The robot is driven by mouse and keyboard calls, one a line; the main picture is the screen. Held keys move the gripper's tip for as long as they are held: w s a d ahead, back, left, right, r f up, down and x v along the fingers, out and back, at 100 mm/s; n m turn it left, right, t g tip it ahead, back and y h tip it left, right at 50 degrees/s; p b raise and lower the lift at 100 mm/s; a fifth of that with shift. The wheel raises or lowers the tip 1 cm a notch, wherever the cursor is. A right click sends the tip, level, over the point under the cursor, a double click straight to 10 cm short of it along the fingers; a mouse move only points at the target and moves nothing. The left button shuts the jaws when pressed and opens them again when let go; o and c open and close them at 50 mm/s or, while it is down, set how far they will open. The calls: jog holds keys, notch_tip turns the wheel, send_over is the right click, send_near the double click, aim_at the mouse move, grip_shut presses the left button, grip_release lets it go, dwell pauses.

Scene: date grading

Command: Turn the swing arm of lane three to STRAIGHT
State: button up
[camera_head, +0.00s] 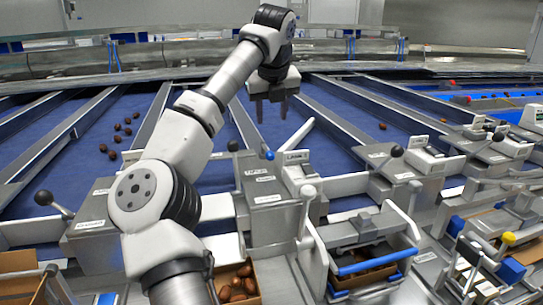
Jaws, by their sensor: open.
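My gripper (271,112) is open and empty, fingers pointing down, above the blue lane bed at the upper middle. Below it stands a grey metal box (264,192) with small white labels too small to read surely. A black-knobbed lever (234,147) and a blue-tipped rod (267,153) rise at this box, apart from my gripper. Other black-knobbed levers stand at the left box (44,198) and the right box (397,151). I cannot tell which swing arm belongs to lane three, nor its setting. My arm hides part of the middle lanes.
Metal dividers (335,112) separate the blue lanes. Brown dates (118,127) lie on a left lane. A box of dates (238,283) and a blue-handled tray (375,262) sit in front. White-knobbed handles (308,193) stand close by.

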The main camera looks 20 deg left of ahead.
aim_at(270, 154)
jog(key=p+x, duration=0.3)
jog(key=x, duration=1)
jog(key=shift+w+f, duration=0.1)
jog(key=shift+f, duration=0.25)
jog(key=shift+c, duration=0.4)
grip_shut()
